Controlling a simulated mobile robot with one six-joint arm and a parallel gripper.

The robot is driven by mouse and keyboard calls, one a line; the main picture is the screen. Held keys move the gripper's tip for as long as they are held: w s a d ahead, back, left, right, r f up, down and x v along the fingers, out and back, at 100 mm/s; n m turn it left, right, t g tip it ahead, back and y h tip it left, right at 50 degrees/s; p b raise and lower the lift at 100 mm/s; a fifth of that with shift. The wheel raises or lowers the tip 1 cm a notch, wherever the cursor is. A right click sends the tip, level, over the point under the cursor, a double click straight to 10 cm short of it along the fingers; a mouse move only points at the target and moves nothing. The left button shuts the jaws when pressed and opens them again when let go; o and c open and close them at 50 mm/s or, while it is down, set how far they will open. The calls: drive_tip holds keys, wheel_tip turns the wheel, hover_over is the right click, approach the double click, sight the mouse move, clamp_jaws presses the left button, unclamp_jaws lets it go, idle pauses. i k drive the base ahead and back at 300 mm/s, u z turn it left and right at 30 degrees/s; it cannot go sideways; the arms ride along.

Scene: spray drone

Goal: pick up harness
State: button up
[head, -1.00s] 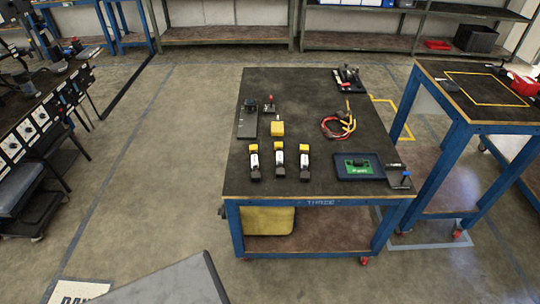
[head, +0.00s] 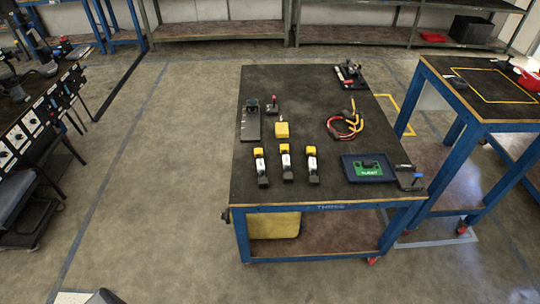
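The harness (head: 345,123) is a loose coil of red and yellow cable. It lies on the dark top of the blue-framed table (head: 301,98), right of the middle. Nothing touches it that I can see. My gripper is not in view. A small dark part, perhaps of my own body, shows at the bottom left edge.
A second blue table (head: 485,85) stands close on the right. The floor to the left is clear.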

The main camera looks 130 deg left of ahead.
sight(313, 180)
drive_tip(key=k, duration=0.25)
drive_tip(key=u, duration=2.25)
drive_tip(key=k, duration=1.35)
drive_tip(key=u, duration=0.2)
drive_tip(key=i, duration=1.2)
drive_tip(key=u, duration=0.5)
